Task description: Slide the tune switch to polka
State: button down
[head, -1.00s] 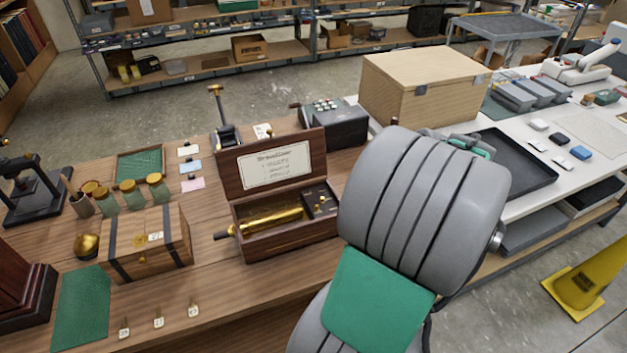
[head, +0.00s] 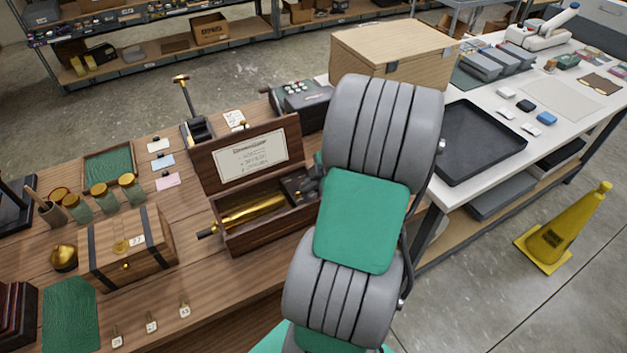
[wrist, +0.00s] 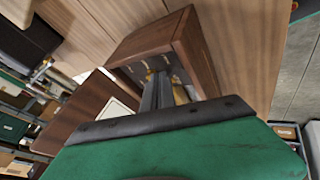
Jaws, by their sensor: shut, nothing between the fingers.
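The music box (head: 268,234) stands open on the wooden table, with its lid (head: 213,173) raised and a white tune card inside it. A brass cylinder (head: 252,211) lies in its left part, and a crank sticks out on the left. A dark panel (head: 289,183) fills the right end and is partly covered by my gripper (head: 311,186). In the wrist view my gripper (wrist: 157,92) is shut and empty, its fingers pointing into the box (wrist: 196,48). The tune switch and its labels cannot be made out, nor whether the fingers touch it.
A banded wooden chest (head: 150,258) and several jars stand left of the box. A dark device with buttons (head: 303,104) stands behind it.

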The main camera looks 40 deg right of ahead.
aim_at(295, 180)
jog(key=shift+w+d+f+b, duration=0.15)
jog(key=shift+w+b, duration=0.2)
jog(key=w+b, duration=0.1)
jog(key=w+d+b, duration=0.1)
jog(key=w, duration=0.1)
jog(key=shift+w, duration=0.3)
jog(key=shift+r, duration=0.2)
